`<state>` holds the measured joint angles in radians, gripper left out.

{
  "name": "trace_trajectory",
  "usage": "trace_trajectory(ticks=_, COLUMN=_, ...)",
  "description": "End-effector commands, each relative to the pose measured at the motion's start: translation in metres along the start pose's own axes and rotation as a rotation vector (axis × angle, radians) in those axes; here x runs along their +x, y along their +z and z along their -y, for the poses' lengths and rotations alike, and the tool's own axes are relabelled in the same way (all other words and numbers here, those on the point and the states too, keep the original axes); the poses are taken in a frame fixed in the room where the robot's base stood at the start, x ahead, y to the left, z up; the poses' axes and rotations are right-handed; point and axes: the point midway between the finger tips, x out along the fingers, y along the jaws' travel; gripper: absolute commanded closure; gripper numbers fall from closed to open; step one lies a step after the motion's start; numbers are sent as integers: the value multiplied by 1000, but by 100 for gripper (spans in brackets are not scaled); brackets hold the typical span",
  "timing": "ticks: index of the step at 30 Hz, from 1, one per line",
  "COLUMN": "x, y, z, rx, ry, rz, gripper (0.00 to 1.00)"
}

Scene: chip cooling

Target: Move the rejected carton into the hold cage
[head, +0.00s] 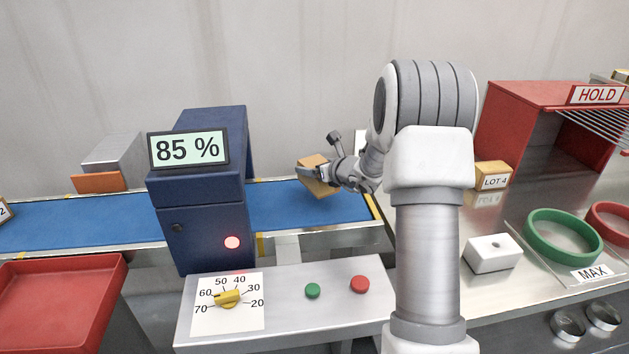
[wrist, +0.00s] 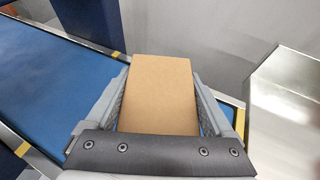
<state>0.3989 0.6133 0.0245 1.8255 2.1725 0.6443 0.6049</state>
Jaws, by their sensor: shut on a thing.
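A plain brown carton (head: 318,172) is held in my gripper (head: 312,178) above the right end of the blue conveyor, tilted in the head view. In the wrist view the carton (wrist: 160,92) sits between the two grey fingers (wrist: 160,108), which are shut on its sides. No label shows on the faces in view. The hold cage (head: 520,95) is a red box at the far right with a HOLD sign (head: 597,94) and a wire grille at its front. Much of the cage's inside is hidden from the head view.
The blue scanner housing (head: 195,210) reads 85 % and has a lit red lamp. A LOT 4 carton (head: 492,176) stands on the steel table beside the cage. A white block (head: 492,253), a green ring (head: 563,234) and a red ring (head: 612,210) are nearer. A red tray (head: 60,300) is at left.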

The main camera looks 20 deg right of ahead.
Motion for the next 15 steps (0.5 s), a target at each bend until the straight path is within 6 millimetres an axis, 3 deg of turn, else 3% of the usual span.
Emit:
trace_trajectory(ticks=4, x=6, y=-6, z=0, rx=1, ry=0, rz=0, gripper=92)
trace_trajectory(ticks=10, x=16, y=-34, z=0, rx=1, ry=0, rz=-1, gripper=92)
trace_trajectory(ticks=15, x=18, y=-37, z=0, rx=-1, ry=-2, rz=2, gripper=92)
